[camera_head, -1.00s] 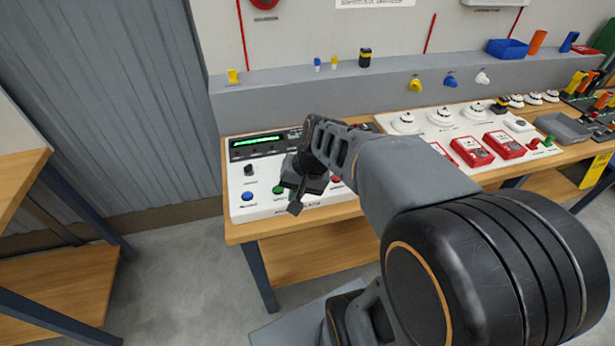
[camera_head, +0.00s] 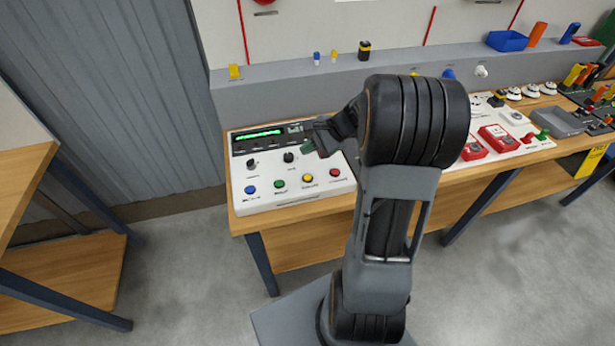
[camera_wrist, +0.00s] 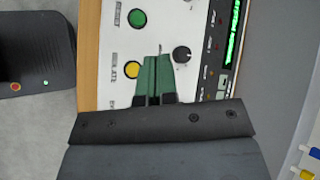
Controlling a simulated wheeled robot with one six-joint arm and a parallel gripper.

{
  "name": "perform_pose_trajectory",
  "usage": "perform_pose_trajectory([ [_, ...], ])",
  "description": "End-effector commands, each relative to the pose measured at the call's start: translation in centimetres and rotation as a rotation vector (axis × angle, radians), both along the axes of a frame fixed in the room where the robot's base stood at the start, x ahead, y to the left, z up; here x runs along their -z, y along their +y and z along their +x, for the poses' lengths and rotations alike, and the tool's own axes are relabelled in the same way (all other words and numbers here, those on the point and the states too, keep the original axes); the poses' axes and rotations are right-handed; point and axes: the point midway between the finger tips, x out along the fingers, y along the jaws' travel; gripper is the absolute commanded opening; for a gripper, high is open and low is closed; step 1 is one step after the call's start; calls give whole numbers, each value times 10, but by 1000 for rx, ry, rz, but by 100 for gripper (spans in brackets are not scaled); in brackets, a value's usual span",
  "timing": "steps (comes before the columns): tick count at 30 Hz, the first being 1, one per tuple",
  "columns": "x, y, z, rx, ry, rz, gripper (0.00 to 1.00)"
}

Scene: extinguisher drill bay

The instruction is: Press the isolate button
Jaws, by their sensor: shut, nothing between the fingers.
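The white control panel (camera_head: 290,198) on the bench carries a row of blue, green, yellow and red buttons. The yellow button (camera_head: 307,178) has a label reading like ISOLATE in the wrist view, where the button (camera_wrist: 131,69) shows close beside the fingers. My gripper (camera_head: 308,147) is shut and empty, with green fingers. It is above the back right part of the panel, behind the button row, near the black knobs. In the wrist view, my fingertips (camera_wrist: 154,58) lie between the yellow button and a black knob (camera_wrist: 182,54), apart from the button.
The green button (camera_head: 279,184), blue button (camera_head: 250,190) and red button (camera_head: 334,173) flank the yellow one. A lit green display (camera_head: 258,134) is at the panel's back. Red call points (camera_head: 498,138) stand to the right. A grey ledge (camera_head: 280,84) runs behind the bench.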

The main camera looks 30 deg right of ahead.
Motion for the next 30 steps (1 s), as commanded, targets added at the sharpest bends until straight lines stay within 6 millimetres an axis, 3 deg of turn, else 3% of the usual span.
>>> perform_pose_trajectory([
  [8, 15, 0, 0, -1, 1, 0, 0],
  [24, 78, 0, 0, -1, 1, -2, 0],
  [30, 88, 0, 0, -1, 0, -1, 0],
])
